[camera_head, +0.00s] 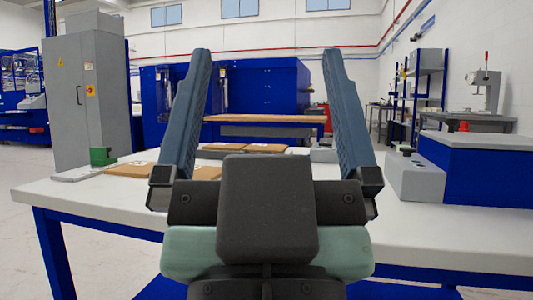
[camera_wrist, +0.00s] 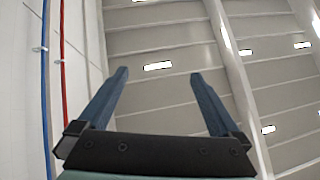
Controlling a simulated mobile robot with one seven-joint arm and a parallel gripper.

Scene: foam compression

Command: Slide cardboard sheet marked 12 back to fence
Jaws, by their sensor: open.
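My gripper (camera_head: 267,68) is wide open and empty, with its two blue fingers pointing up in front of the head camera. In the wrist view my gripper (camera_wrist: 158,75) is also open, with only ceiling and wall behind it. Brown cardboard sheets lie on the white table beyond the gripper: one at the left (camera_head: 130,169), partly hidden by the left finger, and others further back (camera_head: 265,148). I cannot read a 12 on any sheet. I cannot make out the fence for certain; the gripper hides the middle of the table.
The white table (camera_head: 450,235) has blue legs. A green block (camera_head: 103,156) on a grey plate stands at its left. A grey block (camera_head: 415,178) and a blue box with a grey top (camera_head: 480,165) stand at the right. The front left tabletop is bare.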

